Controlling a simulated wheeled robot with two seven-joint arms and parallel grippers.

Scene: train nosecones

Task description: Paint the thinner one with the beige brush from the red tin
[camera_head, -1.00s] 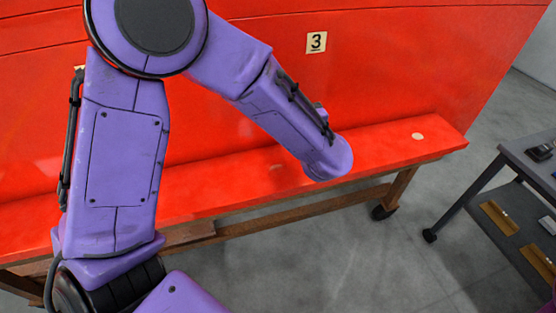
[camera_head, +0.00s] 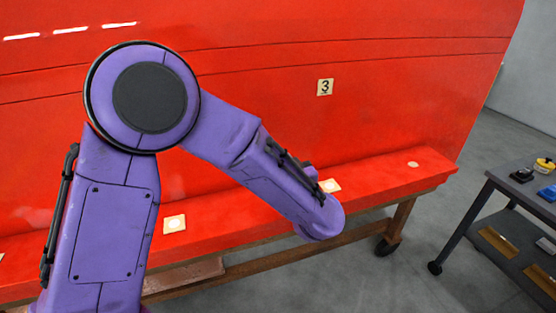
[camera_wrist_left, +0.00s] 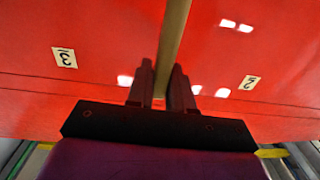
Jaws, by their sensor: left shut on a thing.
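My left gripper (camera_wrist_left: 162,75) is shut on a tan-brown handle (camera_wrist_left: 173,40), consistent with the beige brush, in the left wrist view. The handle runs up out of the picture, and no bristles show. In the head view my left arm's end is in front of the red bench, and its gripper is hidden. A large glossy red nosecone surface (camera_head: 420,90) fills the background, with a label "3" (camera_head: 325,87). The wrist view shows labels "3" (camera_wrist_left: 65,57) and "2" (camera_wrist_left: 249,82) on red surface. Neither a red tin nor the right gripper is in view.
A red ledge (camera_head: 380,180) on a wheeled wooden frame runs along the nosecone's foot, with cream squares (camera_head: 174,223) on it. A dark wheeled cart (camera_head: 500,174) at right carries small black, yellow and blue items. Grey floor (camera_head: 350,275) lies open in front.

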